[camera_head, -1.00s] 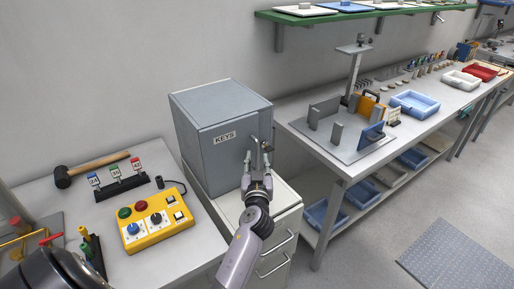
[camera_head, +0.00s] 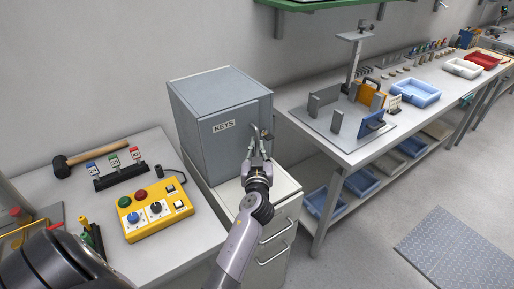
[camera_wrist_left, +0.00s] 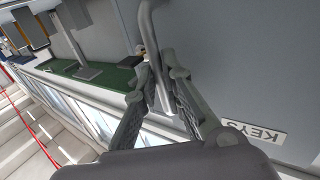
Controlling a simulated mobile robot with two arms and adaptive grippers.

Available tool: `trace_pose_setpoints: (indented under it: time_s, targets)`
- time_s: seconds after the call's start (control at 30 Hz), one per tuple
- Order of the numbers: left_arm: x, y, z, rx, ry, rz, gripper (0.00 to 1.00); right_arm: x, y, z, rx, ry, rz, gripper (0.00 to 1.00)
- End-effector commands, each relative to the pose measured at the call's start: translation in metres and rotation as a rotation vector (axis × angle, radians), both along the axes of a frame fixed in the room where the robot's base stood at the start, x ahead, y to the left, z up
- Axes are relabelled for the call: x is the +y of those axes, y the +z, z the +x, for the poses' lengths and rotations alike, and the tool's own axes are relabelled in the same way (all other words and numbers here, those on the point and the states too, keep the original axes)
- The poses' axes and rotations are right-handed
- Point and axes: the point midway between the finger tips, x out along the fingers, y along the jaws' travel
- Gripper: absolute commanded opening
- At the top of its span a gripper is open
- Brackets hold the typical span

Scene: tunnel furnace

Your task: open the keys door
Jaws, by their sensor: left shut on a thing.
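The grey keys cabinet (camera_head: 190,90) stands on a white drawer unit. Its front door (camera_head: 230,150) carries a KEYS label (camera_head: 223,126), which also shows at the lower right in the left wrist view (camera_wrist_left: 258,132). I cannot make out a clear gap at the door's edge. My left gripper (camera_head: 258,143) is at the right side of the door, on its handle. In the left wrist view, the grey bar handle (camera_wrist_left: 149,35) runs down between the fingers of my left gripper (camera_wrist_left: 162,85), which is shut on it. My right gripper is not in view.
A table at left holds a yellow button box (camera_head: 155,211), a hammer (camera_head: 95,158) and a rack of numbered key tags (camera_head: 120,178). A workbench (camera_head: 300,145) with fixtures and trays (camera_head: 415,92) stands at right. Floor is clear in front of it.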

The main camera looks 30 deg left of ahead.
Motion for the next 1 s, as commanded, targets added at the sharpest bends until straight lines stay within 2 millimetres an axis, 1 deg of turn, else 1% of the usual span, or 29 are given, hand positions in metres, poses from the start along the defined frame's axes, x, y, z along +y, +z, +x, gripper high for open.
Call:
trace_pose_setpoints:
  time_s: [0.67,0.87,1.0]
  targets:
    - [0.0,0.002,0.0,-0.002,-0.006,0.001,0.0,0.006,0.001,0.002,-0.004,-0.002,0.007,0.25]
    - [-0.003,0.004,-0.003,0.0,-0.056,0.004,0.0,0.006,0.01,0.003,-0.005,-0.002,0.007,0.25]
    - [-0.007,0.005,-0.008,0.001,-0.134,0.004,0.0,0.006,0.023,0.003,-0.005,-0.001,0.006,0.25]
